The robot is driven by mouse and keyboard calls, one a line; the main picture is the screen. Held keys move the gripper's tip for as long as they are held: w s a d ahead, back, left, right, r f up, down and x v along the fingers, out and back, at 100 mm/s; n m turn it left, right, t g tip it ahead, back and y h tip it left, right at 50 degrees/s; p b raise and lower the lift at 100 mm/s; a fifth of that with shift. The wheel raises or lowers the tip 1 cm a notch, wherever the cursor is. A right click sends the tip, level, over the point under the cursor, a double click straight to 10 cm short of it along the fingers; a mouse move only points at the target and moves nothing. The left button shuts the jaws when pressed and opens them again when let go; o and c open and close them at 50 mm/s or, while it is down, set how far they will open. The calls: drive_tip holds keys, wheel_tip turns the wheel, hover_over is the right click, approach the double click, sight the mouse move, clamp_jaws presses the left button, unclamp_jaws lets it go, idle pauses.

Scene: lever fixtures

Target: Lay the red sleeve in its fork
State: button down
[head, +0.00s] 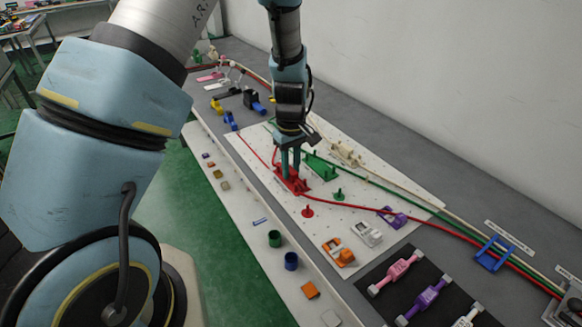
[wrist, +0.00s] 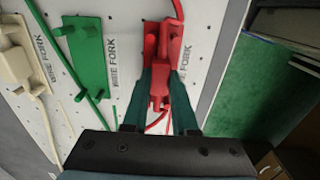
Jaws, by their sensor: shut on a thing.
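My gripper (wrist: 161,78) is shut on the red sleeve (wrist: 159,88), which shows between the two dark teal fingers in the wrist view. The red fork (wrist: 183,118) is a red plate fixture on the white board, directly under and around the fingertips. In the head view my gripper (head: 290,163) points straight down at the red fork (head: 293,183). The sleeve and fork share one colour and the fingers cover part of them, so I cannot tell whether the sleeve sits down in the fork or just above it.
The green fork (wrist: 84,48) and cream fork (wrist: 18,62) stand beside the red one, with cables past them. A red cable (head: 425,222) runs right towards a blue clip (head: 493,254). A red peg (head: 307,211) and green peg (head: 339,195) stand nearby on the white board.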

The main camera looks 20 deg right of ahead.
drive_tip(key=c, duration=0.6)
unclamp_jaws()
drive_tip(key=shift+o, duration=0.3)
drive_tip(key=o, duration=0.4)
drive_tip(key=shift+r, duration=0.15)
drive_tip(key=shift+r+p, duration=2.85)
drive_tip(key=shift+r, duration=0.55)
